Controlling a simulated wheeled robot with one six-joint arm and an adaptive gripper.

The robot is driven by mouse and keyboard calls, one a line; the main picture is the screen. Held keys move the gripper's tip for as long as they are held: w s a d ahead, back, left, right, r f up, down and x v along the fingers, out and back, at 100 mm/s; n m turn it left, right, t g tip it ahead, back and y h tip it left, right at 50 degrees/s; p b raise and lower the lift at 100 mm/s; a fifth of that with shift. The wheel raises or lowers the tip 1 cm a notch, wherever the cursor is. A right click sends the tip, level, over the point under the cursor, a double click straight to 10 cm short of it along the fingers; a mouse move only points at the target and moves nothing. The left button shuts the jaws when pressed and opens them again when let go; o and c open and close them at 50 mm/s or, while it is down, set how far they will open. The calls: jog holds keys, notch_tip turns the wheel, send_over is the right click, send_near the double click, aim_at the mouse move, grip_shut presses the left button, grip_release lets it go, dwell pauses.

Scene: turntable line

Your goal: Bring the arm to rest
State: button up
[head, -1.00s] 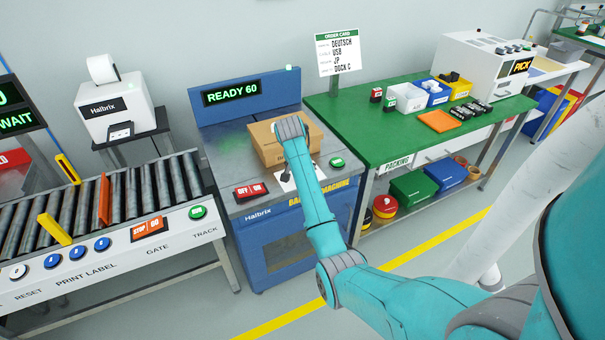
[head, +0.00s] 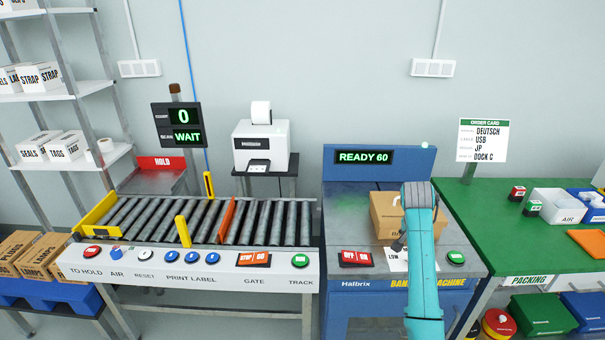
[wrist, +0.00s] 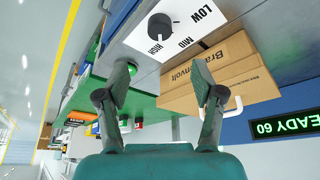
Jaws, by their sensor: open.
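My arm reaches over the blue banding machine (head: 340,192). My gripper's two fingers show in the wrist view (wrist: 162,92), apart with nothing between them. A dial with LOW, MID and HIGH marks (wrist: 161,27) is near the fingers in the wrist view. I cannot tell whether a finger touches anything.
The machine's display (head: 364,157) reads READY 60. A roller conveyor (head: 265,220) with a button panel (head: 215,282) stands at left, a label printer (head: 261,145) behind it. A green packing table (head: 490,215) with bins and an order card (head: 483,140) stands at right. Open air lies above the machine.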

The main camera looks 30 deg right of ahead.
jog(key=s+a+f+n+t, duration=0.3)
jog(key=a+f, duration=0.7)
jog(key=a, duration=0.1)
jog(key=s+a+f+n+t, duration=0.2)
jog(key=s+a+f+n, duration=0.1)
jog(key=a+f, duration=0.7)
jog(key=s+a+f+n+t, duration=0.2)
jog(key=s+a+n, duration=0.1)
jog(key=s+a, duration=0.5)
jog(key=s+a+r+n+t+y, duration=0.1)
jog(key=s+a+r+n+t, duration=0.15)
jog(key=s+a, duration=0.4)
jog(key=s+a+r+n+t+y, duration=0.1)
jog(key=s+a+r, duration=0.3)
jog(key=s+a, duration=0.25)
jog(key=s+a+r+n+t+y, duration=0.2)
jog(key=s+a+r+n+t, duration=0.1)
jog(key=s+r, duration=0.8)
notch_tip(320, 180, up, 4)
jog(key=shift+s+a+f, duration=0.25)
jog(key=shift+s, duration=0.05)
